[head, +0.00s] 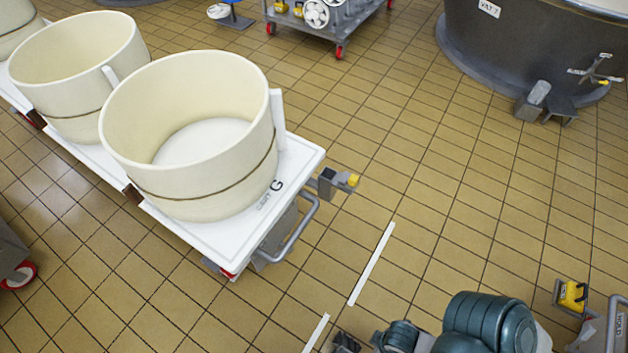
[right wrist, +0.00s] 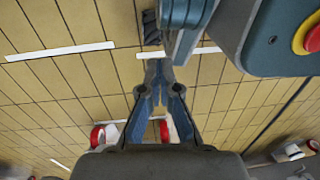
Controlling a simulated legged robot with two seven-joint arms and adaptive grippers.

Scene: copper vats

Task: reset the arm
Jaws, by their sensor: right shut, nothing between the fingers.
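My right gripper (right wrist: 158,70) shows in the right wrist view with its two blue-grey fingers drawn together at the tips, over the tiled floor. Nothing is between them. In the head view, dark teal arm links of mine (head: 485,322) show at the bottom edge, low to the right of the cart. I cannot make out fingertips clearly there. My left gripper is not clearly seen in either view.
A white cart (head: 300,165) carries cream tubs (head: 205,185) at left. A grey vat (head: 520,50) stands at upper right, a grey trolley (head: 325,32) at the top. A yellow-topped device (head: 573,295) is at lower right. The tiled floor between (head: 430,180) is clear.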

